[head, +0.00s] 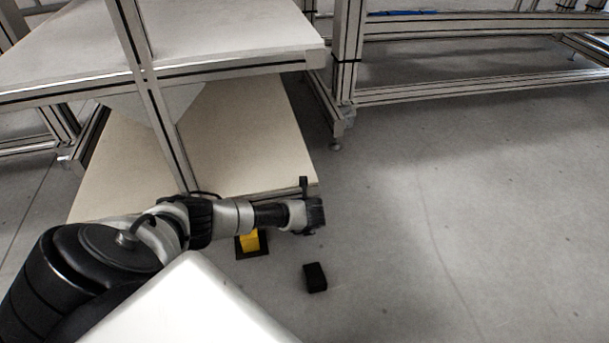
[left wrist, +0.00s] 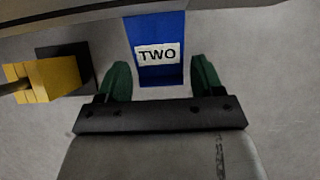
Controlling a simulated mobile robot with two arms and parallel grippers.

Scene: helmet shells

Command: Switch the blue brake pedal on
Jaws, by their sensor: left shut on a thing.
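The blue brake pedal (left wrist: 160,74) with a white TWO label shows in the left wrist view, at the top middle. I cannot make out the blue pedal in the head view. My right gripper is not in view.
A yellow pedal (left wrist: 48,80) on a dark base stands left of the blue one; it also shows in the head view (head: 250,242), partly behind my arm. A small black block (head: 315,278) lies on the floor. A framed shelf (head: 250,150) stands behind. Floor to the right is clear.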

